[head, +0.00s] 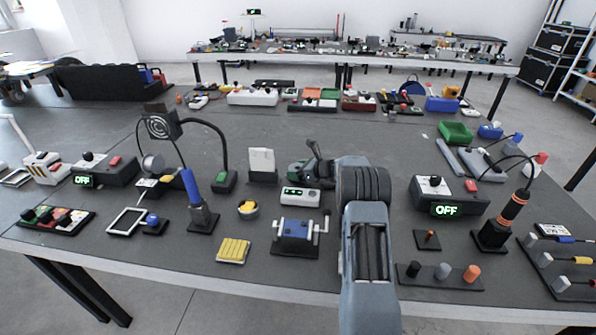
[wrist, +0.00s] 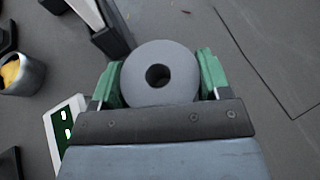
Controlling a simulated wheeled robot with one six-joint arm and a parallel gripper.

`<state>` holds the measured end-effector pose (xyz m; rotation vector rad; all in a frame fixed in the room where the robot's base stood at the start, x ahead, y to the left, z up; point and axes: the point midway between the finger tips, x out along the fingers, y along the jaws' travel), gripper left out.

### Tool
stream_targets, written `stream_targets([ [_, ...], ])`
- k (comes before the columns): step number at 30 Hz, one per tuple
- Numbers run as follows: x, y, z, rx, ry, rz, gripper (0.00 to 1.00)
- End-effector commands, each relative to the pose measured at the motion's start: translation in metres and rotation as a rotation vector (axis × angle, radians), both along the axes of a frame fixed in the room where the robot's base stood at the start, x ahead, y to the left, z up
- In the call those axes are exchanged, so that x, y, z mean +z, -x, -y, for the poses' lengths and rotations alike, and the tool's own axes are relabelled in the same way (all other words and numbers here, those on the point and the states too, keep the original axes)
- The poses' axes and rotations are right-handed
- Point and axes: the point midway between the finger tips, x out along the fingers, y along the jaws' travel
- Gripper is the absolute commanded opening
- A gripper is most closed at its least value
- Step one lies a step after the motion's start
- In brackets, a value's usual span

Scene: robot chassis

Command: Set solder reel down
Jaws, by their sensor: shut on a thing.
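The solder reel (wrist: 160,73) is a grey disc with a dark centre hole in the wrist view. My gripper (wrist: 160,78) is shut on it, with a green finger pressed on each side. In the head view, my gripper (head: 310,162) reaches over the middle of the table, behind a small white device with green displays (head: 300,196). I cannot make out the reel clearly in the head view. The frames do not show clearly whether the reel touches the dark tabletop (head: 330,120).
A white panel on a dark base (head: 262,162) stands just left of my gripper. A round holder with yellow filling (head: 248,209) and a blue hand-cranked device (head: 297,232) are nearer the front. The tabletop behind my gripper has clear room.

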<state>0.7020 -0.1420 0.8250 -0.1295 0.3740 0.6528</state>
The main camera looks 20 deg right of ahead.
Motion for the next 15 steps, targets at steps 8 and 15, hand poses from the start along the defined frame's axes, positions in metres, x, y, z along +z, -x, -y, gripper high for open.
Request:
stream_targets([
  [8, -0.005, 0.0, 0.0, 0.0, 0.0, 0.0, 0.46],
  [15, -0.012, 0.0, 0.0, 0.0, 0.0, 0.0, 0.46],
])
